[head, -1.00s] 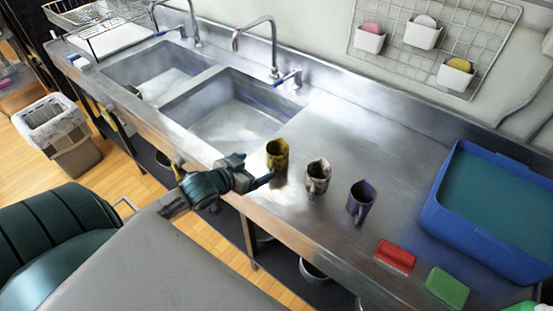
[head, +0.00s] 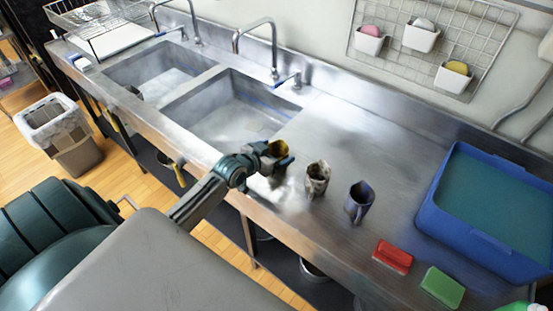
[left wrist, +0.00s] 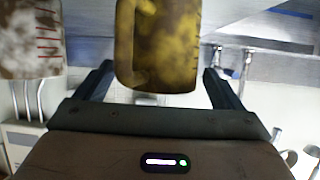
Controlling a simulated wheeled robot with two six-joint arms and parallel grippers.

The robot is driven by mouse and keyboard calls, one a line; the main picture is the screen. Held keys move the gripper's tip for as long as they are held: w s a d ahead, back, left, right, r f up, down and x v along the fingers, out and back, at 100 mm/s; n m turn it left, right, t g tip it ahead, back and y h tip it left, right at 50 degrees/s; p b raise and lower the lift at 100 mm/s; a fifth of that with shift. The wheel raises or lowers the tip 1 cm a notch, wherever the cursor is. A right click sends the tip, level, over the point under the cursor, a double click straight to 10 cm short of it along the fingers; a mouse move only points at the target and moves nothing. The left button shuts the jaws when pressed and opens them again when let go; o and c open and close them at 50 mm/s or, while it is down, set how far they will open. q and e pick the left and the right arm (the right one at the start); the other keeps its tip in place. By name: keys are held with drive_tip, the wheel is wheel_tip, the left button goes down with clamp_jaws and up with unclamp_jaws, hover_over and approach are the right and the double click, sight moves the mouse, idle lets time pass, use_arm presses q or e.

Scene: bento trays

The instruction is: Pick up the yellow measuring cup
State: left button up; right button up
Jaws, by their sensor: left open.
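The yellow measuring cup (head: 276,149) stands on the steel counter just right of the sinks, partly hidden by my left gripper (head: 276,158) in the head view. In the left wrist view the stained yellow cup (left wrist: 165,45) is between the two fingers of my left gripper (left wrist: 158,85), its handle toward the left finger. The gripper is open, with a gap showing between the cup and the right finger. My right gripper is in neither view.
A whitish stained cup (head: 317,178) and a purple-grey cup (head: 360,200) stand to the right. Red (head: 392,257) and green (head: 442,287) sponges lie near the front edge. A blue tub (head: 480,235) fills the right end. The sink (head: 225,115) opens at the left.

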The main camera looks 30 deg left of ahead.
use_arm(q)
drive_tip(key=shift+w+f, duration=0.15)
drive_tip(key=shift+w, duration=0.15)
drive_tip(key=shift+s, duration=0.1)
drive_tip(key=shift+c, duration=0.9)
drive_tip(key=c, duration=0.9)
drive_tip(key=shift+r, duration=0.2)
